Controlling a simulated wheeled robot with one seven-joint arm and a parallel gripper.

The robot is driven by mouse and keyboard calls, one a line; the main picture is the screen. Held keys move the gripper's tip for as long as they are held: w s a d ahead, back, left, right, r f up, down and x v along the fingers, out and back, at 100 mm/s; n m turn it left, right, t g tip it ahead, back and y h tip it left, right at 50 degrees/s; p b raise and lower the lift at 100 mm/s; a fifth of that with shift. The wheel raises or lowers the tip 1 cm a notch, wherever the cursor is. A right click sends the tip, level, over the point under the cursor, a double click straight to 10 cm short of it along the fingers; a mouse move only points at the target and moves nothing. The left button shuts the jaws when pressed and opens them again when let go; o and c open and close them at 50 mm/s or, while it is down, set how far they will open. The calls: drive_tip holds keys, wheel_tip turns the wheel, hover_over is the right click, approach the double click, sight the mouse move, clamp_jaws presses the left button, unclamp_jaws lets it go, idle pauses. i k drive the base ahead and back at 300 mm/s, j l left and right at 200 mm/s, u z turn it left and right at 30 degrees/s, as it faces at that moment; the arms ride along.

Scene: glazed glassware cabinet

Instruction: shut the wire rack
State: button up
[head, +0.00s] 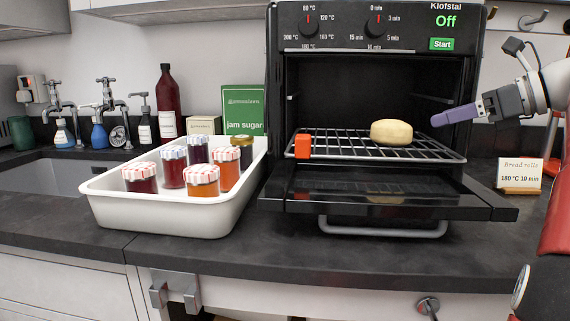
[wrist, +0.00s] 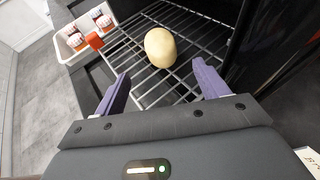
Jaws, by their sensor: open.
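The wire rack (head: 345,148) is pulled part way out of the black oven (head: 375,85), above the lowered oven door (head: 390,197). An orange tab (head: 302,146) sits at the rack's front left corner. A pale bread roll (head: 391,132) rests on the rack. My gripper (head: 438,121) is at the right side of the oven opening, right of the roll. In the wrist view my gripper (wrist: 160,88) has its two purple fingers spread, with nothing between them. The rack (wrist: 185,45), the roll (wrist: 160,47) and the orange tab (wrist: 95,41) lie beyond the fingers.
A white tray (head: 180,224) with several jam jars stands left of the oven. A small bread-roll sign (head: 520,176) stands on the counter at the right. A sink (head: 55,177) with taps is at the far left. The counter front before the door is clear.

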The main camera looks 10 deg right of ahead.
sight(303, 145)
drive_tip(key=k, duration=1)
